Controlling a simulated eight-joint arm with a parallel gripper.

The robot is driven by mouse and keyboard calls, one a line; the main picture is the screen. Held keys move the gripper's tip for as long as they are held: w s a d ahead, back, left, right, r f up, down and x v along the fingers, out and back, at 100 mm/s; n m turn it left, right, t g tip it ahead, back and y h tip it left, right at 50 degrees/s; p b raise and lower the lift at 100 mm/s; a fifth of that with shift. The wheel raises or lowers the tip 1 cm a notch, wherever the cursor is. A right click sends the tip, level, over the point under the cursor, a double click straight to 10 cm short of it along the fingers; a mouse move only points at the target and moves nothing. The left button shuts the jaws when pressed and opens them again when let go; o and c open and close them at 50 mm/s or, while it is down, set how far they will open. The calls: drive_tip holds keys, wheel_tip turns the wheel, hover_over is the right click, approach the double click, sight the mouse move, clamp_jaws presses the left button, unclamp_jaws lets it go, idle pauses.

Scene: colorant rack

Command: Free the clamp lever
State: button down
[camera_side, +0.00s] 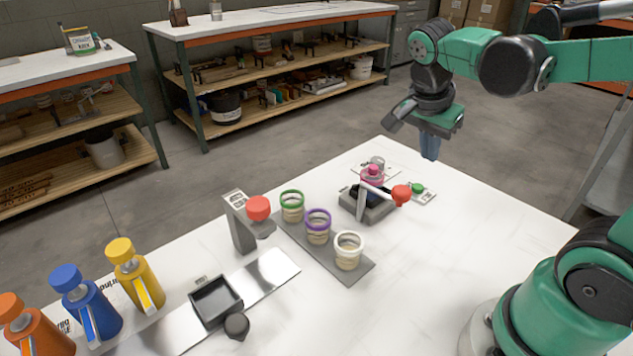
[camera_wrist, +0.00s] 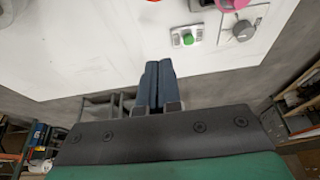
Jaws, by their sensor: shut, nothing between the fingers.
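The clamp (camera_side: 366,207) is a dark grey block on the white table, with a pink-capped container (camera_side: 372,176) at it. Its lever (camera_side: 376,190) is a pale bar ending in a red knob (camera_side: 401,194) on the right side. Whether anything blocks the lever is too small to tell. My gripper (camera_side: 430,152) hangs above and behind the clamp, near the table's far edge, apart from everything. In the wrist view its two dark blue fingers (camera_wrist: 153,85) lie together, shut and empty. The pink cap (camera_wrist: 232,3) is cut off at the top there.
A green button plate (camera_side: 419,189) lies right of the clamp, and a grey dial plate (camera_wrist: 243,28) stands behind it. Several ringed cups sit on a grey rack (camera_side: 359,273). A red-knobbed stand (camera_side: 243,232) and colored bottles are farther left. The table's right front is clear.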

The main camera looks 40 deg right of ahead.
sight(397, 190)
drive_tip(key=v, duration=0.4)
drive_tip(key=shift+a+r, duration=0.1)
drive_tip(key=shift+r, duration=0.15)
drive_tip(key=a+f+n+t, duration=0.1)
drive_tip(key=n, duration=0.1)
drive_tip(key=a+f+n+t+y, duration=0.1)
drive_tip(key=n, duration=0.2)
drive_tip(key=w+a+f+n+t, duration=0.1)
drive_tip(key=n, duration=0.1)
drive_tip(key=shift+a+n, duration=0.3)
drive_tip(key=a+n+t+y, duration=0.1)
drive_tip(key=n, duration=0.2)
drive_tip(key=a+f+n+t+y, duration=0.1)
drive_tip(key=a+n, duration=0.1)
drive_tip(key=n, duration=0.2)
drive_tip(key=w+a+f+n+t, duration=0.1)
drive_tip(key=n+t, duration=0.1)
drive_tip(key=n, duration=0.1)
drive_tip(key=shift+a+f+y, duration=0.25)
drive_tip(key=shift+a+y, duration=0.15)
